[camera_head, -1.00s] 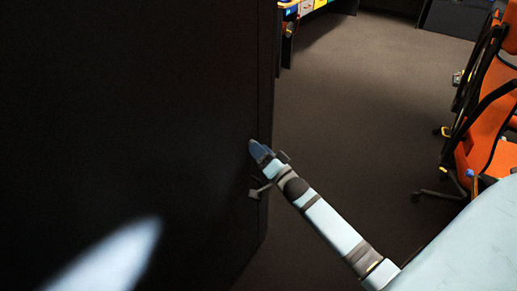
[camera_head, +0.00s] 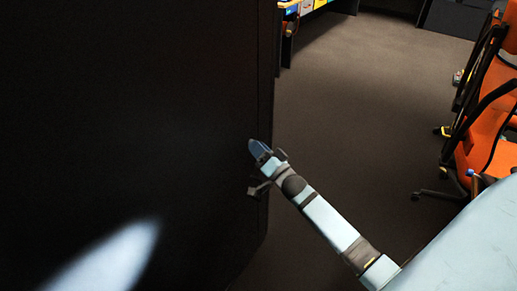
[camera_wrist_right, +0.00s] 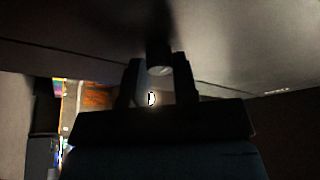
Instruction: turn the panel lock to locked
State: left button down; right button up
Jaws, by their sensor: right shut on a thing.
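A large dark panel (camera_head: 130,110) fills the left of the head view. My right arm reaches from the lower right to the panel's right edge, and my right gripper (camera_head: 262,153) is at that edge. In the right wrist view, the two dark fingers of my right gripper (camera_wrist_right: 159,76) stand on either side of a short dark round piece, which looks like the panel lock (camera_wrist_right: 160,55). The gripper is shut on it. The lock's marking and turn angle are too dark to read. My left gripper is not in view.
Open carpeted floor (camera_head: 350,100) lies right of the panel. Orange chairs (camera_head: 490,130) stand at the far right. A desk with coloured items (camera_head: 292,12) is at the back.

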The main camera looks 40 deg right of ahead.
pick_arm(q)
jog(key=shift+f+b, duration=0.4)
jog(key=shift+b, duration=0.55)
pick_arm(e)
jog(key=shift+w+d+n+g+y, duration=0.15)
jog(key=shift+n+g+y, duration=0.6)
jog(key=shift+n+y, duration=2.2)
jog(key=shift+d+n+g+y, duration=0.1)
jog(key=shift+n+g+y, duration=0.65)
jog(key=shift+n, duration=4.5)
jog(key=shift+w+d+n+g+y, duration=0.15)
jog(key=shift+n+g+y, duration=1.1)
jog(key=shift+n, duration=2.85)
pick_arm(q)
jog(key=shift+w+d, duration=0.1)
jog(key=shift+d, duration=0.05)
pick_arm(e)
jog(key=shift+s+t+y, duration=0.1)
jog(key=shift+t+y, duration=0.35)
jog(key=o, duration=0.9)
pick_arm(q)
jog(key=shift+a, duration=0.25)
